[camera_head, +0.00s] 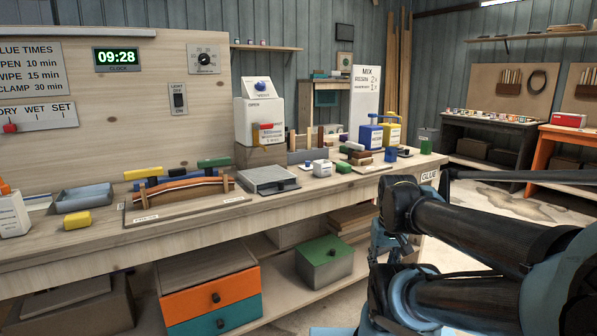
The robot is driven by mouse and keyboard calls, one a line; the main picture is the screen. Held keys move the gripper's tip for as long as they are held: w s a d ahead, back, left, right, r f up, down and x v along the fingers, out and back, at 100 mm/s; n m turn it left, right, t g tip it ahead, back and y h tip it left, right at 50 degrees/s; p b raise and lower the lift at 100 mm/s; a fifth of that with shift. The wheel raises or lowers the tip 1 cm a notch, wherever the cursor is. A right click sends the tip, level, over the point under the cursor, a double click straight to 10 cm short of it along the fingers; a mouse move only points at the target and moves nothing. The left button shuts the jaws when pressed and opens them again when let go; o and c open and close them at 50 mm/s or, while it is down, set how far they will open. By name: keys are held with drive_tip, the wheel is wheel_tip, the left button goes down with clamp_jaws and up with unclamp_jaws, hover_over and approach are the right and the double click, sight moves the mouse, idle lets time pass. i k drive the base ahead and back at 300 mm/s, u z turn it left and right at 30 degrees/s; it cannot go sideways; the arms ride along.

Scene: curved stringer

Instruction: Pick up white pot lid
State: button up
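A small white pot (321,169) stands on the workbench right of the middle, near the front edge. Its top looks like a white lid with a small knob, but it is too small to tell lid from pot clearly. A smaller pale piece with a dark blue spot (306,166) lies just left of it. My dark arm with light blue joints fills the lower right, in front of the bench and well apart from the pot. My gripper cannot be made out in this view.
Beside the pot are a grey flat box (268,180), a green block (343,167) and several coloured clamps and blocks. A curved wooden strip (182,190) sits on a board at left. Blue and yellow containers (371,136) stand behind. A green-topped box (324,262) is below the bench.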

sight(308, 167)
drive_tip(key=u, duration=0.05)
drive_tip(key=i, duration=1)
drive_tip(key=z, duration=0.05)
